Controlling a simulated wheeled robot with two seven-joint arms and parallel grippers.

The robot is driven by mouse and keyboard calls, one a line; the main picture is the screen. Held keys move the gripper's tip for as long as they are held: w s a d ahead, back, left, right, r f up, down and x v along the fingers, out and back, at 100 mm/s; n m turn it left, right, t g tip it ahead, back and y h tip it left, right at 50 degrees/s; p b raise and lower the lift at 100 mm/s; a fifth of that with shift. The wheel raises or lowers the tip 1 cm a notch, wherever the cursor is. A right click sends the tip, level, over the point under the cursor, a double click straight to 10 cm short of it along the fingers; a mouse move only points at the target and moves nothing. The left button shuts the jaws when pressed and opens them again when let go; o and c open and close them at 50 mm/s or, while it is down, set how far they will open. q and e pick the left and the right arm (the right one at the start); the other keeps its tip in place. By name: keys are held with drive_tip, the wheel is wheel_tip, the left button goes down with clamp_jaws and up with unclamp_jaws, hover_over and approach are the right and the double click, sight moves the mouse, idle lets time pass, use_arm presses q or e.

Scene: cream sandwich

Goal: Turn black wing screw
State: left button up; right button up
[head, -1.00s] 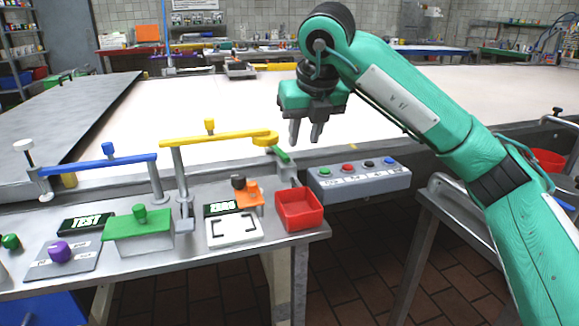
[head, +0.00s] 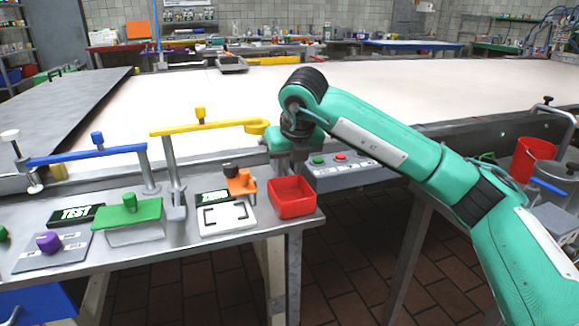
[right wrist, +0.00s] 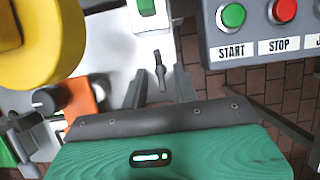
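In the right wrist view a small, narrow black piece that looks like the wing screw (right wrist: 159,72) stands on a pale metal part. My right gripper (right wrist: 159,92) is open, with one finger on each side of this piece and a gap on both sides. In the head view the right gripper (head: 292,163) is low behind the red tray. Its fingertips are partly hidden there, and the wing screw cannot be made out. My left gripper is not in view.
A grey button box (head: 345,172) with START and STOP buttons is close on the right. The red tray (head: 292,198) stands in front. A yellow arm (head: 205,127) ends just left of the gripper. An orange part (head: 241,183) with a black knob stands on the left.

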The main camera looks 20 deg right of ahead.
drive_tip(key=shift+c, duration=0.4)
clamp_jaws()
